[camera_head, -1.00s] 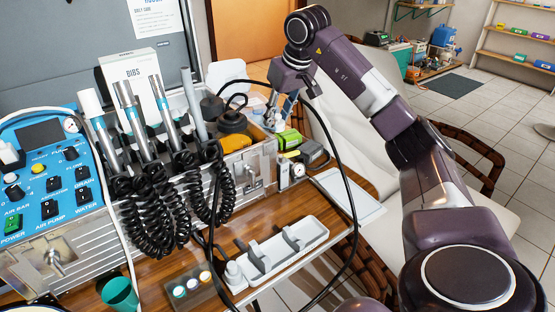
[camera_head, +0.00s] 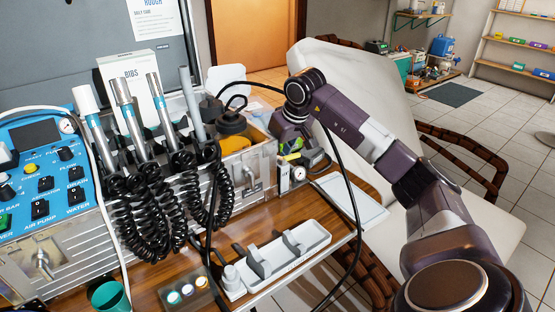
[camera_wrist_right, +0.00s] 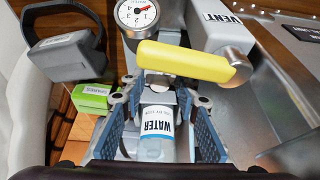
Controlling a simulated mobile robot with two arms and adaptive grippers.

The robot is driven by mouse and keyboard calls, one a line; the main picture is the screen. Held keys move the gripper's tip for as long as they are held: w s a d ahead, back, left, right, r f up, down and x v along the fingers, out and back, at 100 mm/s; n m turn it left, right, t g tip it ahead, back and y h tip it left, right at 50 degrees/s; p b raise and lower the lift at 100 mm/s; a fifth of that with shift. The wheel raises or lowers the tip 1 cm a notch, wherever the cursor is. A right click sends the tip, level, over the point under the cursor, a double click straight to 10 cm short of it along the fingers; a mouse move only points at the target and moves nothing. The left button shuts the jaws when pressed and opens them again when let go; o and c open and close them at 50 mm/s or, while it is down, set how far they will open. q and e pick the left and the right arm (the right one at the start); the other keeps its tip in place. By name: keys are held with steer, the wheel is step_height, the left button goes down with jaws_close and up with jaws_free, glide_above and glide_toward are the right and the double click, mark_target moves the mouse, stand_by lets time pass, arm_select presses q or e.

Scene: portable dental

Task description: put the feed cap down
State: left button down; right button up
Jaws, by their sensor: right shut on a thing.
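My right gripper (camera_head: 291,148) points down at the right end of the metal case, partly hidden by its own arm. In the right wrist view its fingers (camera_wrist_right: 158,92) are shut on a small pale piece, apparently the feed cap (camera_wrist_right: 158,82). A white bottle-like body with a WATER label (camera_wrist_right: 157,120) and a blue end shows between the same fingers. Where the cap ends and this body begins is unclear. My left gripper is out of view.
A yellow handle (camera_wrist_right: 190,62), a round gauge (camera_wrist_right: 138,12) and a grey VENT block (camera_wrist_right: 222,30) sit close beyond the fingers. A green box (camera_wrist_right: 92,97) and a dark grey clasp-like item (camera_wrist_right: 68,55) are left. A white tray (camera_head: 318,240) lies in front. A black hose (camera_head: 352,190) loops nearby.

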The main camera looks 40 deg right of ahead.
steer(key=shift+f, duration=0.1)
steer(key=o, duration=0.9)
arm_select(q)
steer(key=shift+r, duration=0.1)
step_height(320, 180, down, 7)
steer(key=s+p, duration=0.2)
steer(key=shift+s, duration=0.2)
arm_select(e)
steer(key=shift+v, duration=6.2)
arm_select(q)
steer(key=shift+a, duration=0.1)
